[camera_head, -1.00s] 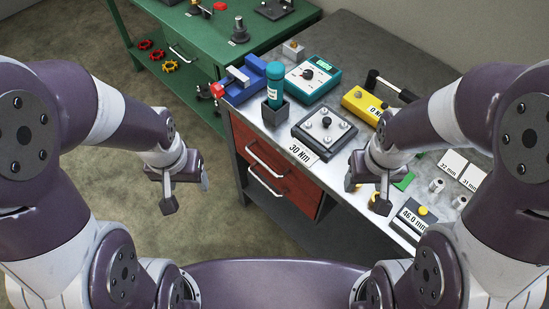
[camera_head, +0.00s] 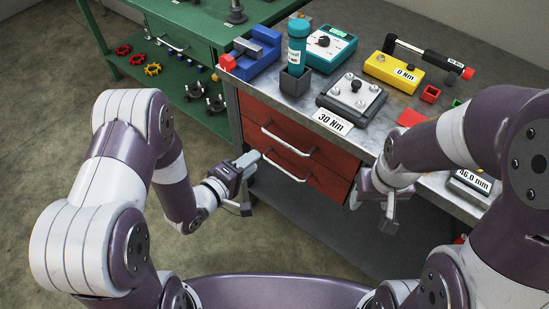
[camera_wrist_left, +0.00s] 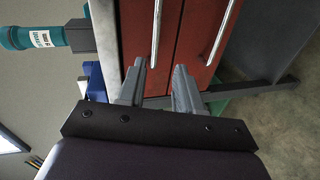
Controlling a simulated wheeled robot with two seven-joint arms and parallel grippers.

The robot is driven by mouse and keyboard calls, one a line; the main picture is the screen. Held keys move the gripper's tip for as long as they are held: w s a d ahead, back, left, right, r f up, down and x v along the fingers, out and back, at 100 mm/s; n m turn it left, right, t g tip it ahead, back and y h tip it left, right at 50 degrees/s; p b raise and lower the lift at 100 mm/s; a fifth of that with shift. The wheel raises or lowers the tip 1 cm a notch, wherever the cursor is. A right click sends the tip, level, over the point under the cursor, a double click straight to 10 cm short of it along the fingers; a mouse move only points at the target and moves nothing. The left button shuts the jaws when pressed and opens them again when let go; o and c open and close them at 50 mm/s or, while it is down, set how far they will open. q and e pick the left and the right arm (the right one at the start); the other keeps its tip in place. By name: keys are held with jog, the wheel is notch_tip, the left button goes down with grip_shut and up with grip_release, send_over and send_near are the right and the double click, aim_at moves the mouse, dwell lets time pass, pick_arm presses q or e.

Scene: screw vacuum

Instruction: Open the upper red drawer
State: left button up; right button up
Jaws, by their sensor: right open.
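The upper red drawer (camera_head: 258,110) is shut in the cabinet under the metal table top, with a silver bar handle (camera_head: 287,139) across it. In the left wrist view the picture is turned, and the upper drawer (camera_wrist_left: 138,22) with its upright-looking handle (camera_wrist_left: 157,30) is on the left. My left gripper (camera_head: 246,184) is open and empty in front of the cabinet's left side, near the lower handle's left end in the picture. Its two fingers (camera_wrist_left: 160,74) stand apart, pointing at the drawers, with nothing between them. My right gripper (camera_head: 372,206) is open and empty beside the cabinet's right side.
The lower red drawer (camera_head: 325,184) is shut, with its own handle (camera_head: 284,167) below the upper one. The table top holds a blue vise (camera_head: 257,55), a grey plate device (camera_head: 352,96) and a yellow box (camera_head: 394,72). A green bench (camera_head: 185,27) stands behind left.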

aim_at(282, 140)
pick_arm(q)
jog(key=shift+n+t+h, duration=0.3)
jog(key=shift+n, duration=0.1)
jog(key=x, duration=0.4)
jog(key=b+x, duration=0.1)
jog(key=x, duration=0.7)
jog(key=shift+s+d+f+b, duration=0.15)
jog(key=shift+d+b, duration=0.15)
jog(key=shift+d, duration=0.25)
pick_arm(e)
notch_tip(282, 140, down, 2)
jog(key=shift+f, duration=0.2)
jog(key=shift+s, duration=0.1)
pick_arm(q)
grip_shut()
